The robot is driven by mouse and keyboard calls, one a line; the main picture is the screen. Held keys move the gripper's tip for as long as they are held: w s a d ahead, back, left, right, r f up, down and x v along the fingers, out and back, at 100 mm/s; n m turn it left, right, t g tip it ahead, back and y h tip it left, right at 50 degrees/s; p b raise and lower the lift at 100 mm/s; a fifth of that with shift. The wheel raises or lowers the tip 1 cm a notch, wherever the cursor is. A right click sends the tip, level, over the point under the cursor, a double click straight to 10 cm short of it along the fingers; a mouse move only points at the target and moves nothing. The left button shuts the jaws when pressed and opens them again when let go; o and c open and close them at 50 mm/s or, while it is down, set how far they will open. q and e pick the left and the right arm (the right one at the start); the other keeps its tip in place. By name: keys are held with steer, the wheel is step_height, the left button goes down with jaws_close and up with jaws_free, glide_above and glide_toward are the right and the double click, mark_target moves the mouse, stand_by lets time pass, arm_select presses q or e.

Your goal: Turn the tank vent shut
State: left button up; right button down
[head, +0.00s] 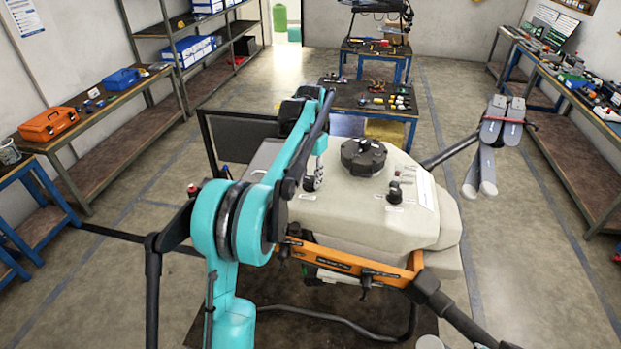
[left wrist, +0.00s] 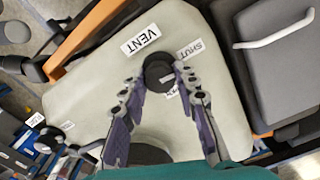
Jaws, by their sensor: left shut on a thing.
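The cream tank (head: 400,215) of the spray drone stands in the middle of the head view. My left gripper (head: 316,178) reaches down onto its left part. In the left wrist view, the round black vent knob (left wrist: 158,72) sits between the fingertips of my left gripper (left wrist: 157,78), which is shut on it. A white VENT label (left wrist: 140,40) lies beside the knob, and a SHUT label (left wrist: 190,49) is near the right fingertip. Another label is partly hidden by the right finger. I cannot tell which way the knob points. My right gripper is not in view.
A large black cap (head: 363,157) and a second small knob (head: 394,191) stand on the tank top, right of my left gripper. The orange frame (head: 345,262) runs along the near side. Folded grey propellers (head: 503,122) stick out right. Workbenches line both walls.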

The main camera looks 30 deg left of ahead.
mark_target(311, 179)
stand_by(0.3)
arm_select(q)
steer(key=o, duration=1.2)
steer(key=shift+c, duration=0.2)
step_height(311, 179, up, 12)
